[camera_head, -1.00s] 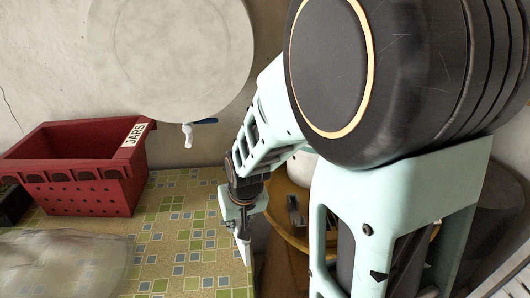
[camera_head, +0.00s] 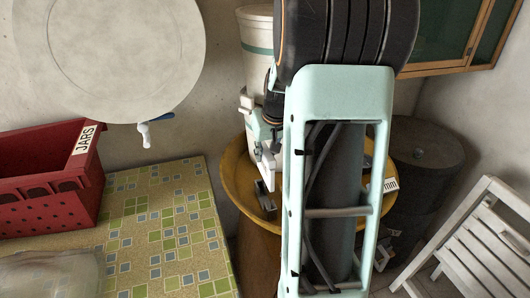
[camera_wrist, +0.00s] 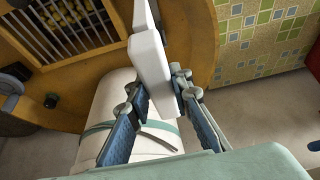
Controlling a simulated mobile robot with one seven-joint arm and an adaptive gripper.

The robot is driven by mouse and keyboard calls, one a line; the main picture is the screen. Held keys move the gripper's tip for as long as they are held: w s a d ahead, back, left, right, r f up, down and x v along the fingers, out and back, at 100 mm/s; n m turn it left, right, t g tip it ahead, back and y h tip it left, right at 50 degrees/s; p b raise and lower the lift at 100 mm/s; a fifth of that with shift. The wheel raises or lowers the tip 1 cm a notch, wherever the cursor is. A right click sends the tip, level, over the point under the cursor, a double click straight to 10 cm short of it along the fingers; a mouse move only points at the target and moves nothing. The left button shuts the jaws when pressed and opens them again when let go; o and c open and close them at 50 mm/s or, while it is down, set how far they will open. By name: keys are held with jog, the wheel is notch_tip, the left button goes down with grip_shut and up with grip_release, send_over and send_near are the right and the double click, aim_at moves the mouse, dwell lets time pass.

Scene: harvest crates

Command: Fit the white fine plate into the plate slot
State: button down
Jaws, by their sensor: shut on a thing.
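My gripper (camera_wrist: 158,84) is shut on the white fine plate (camera_wrist: 152,62). In the wrist view the plate is a narrow white piece between the two fingers, its far end running out at the top edge. In the head view my gripper (camera_head: 262,146) holds the plate (camera_head: 266,170) pointing downward above the left part of a round yellow-brown table (camera_head: 232,182). A small dark grey fixture (camera_head: 265,200) stands on that table just below the plate. I cannot tell whether it is the plate slot, nor whether the plate touches it.
A white bucket with a green band (camera_head: 255,32) stands behind my gripper. The tiled table (camera_head: 150,225) with a red crate labelled JARS (camera_head: 85,165) is at the left. A dark drum (camera_head: 425,165) and a white slatted chair (camera_head: 485,235) are at the right.

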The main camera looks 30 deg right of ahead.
aim_at(271, 161)
dwell(0.3)
notch_tip(271, 161, down, 6)
jog(key=b, duration=0.5)
jog(key=shift+r, duration=0.1)
jog(key=shift+b, duration=0.7)
dwell(1.4)
dwell(0.4)
jog(key=shift+f+b, duration=0.4)
jog(key=shift+f, duration=0.1)
jog(key=shift+f+b, duration=1.95)
jog(key=shift+f, duration=0.35)
jog(key=c, duration=1.7)
grip_release()
jog(key=shift+o, duration=0.2)
jog(key=v, duration=1.2)
